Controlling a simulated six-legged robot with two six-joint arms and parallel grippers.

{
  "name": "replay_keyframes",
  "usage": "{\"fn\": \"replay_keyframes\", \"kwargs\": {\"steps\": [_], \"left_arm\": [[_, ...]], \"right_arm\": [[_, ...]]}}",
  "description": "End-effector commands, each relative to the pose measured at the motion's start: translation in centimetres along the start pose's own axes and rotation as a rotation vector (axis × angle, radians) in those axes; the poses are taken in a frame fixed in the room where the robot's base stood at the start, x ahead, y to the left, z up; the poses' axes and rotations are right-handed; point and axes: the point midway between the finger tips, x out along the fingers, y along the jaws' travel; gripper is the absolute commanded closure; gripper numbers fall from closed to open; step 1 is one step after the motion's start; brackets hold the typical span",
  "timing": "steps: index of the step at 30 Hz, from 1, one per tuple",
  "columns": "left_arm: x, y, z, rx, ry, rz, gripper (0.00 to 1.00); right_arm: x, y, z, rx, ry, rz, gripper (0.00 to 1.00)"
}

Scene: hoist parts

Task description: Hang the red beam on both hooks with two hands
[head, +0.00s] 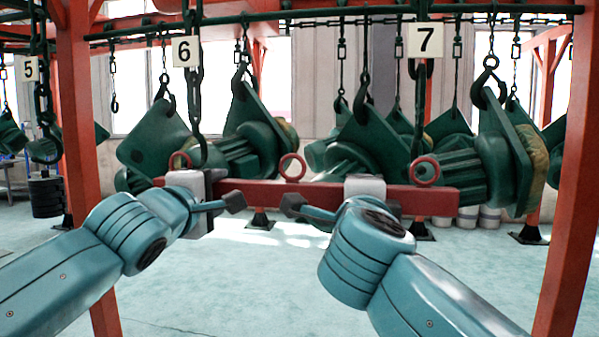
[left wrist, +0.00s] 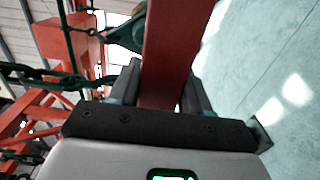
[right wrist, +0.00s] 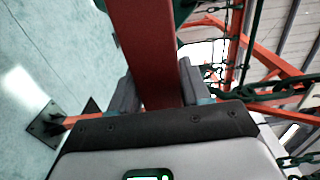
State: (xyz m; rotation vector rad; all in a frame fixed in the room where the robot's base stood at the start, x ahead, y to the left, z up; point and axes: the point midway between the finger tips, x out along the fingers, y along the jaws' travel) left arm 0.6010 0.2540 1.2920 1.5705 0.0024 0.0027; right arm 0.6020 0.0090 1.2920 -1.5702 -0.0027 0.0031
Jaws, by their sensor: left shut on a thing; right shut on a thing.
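The red beam (head: 262,193) is held up roughly level, with a ring near each end and one in the middle. My left gripper (head: 198,186) is shut on it near the left ring (head: 180,160). My right gripper (head: 366,187) is shut on it between the middle ring (head: 292,167) and the right ring (head: 425,170). Both wrist views show the beam (left wrist: 165,50) (right wrist: 143,50) between the fingers. The hook on chain 6 (head: 197,146) hangs close to the left ring, and the hook on chain 7 (head: 418,142) close to the right one. I cannot tell whether either passes through its ring.
Green machine parts (head: 155,140) hang on chains behind the beam. Red posts (head: 82,150) (head: 566,190) stand at left and right, under a dark green overhead rail (head: 330,13). Another chain with hook (head: 43,130) hangs at far left. The floor below (head: 240,280) is clear.

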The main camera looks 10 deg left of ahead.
Motion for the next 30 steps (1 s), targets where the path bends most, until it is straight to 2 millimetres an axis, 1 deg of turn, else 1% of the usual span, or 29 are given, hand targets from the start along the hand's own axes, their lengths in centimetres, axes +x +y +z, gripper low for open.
{"fn": "replay_keyframes", "kwargs": {"steps": [4, 20, 30], "left_arm": [[0.4, 0.1, 0.0, -0.001, -0.001, 0.003, 0.84], [0.5, 0.1, 0.0, -0.001, -0.001, 0.003, 0.84], [1.4, 0.0, 0.1, -0.001, -0.001, 0.002, 0.84]], "right_arm": [[0.4, 0.0, 0.0, 0.0, -0.001, -0.001, 0.84], [0.5, 0.0, 0.0, 0.0, -0.001, -0.002, 0.84], [1.4, 0.1, 0.0, 0.0, -0.001, -0.001, 0.84]]}}
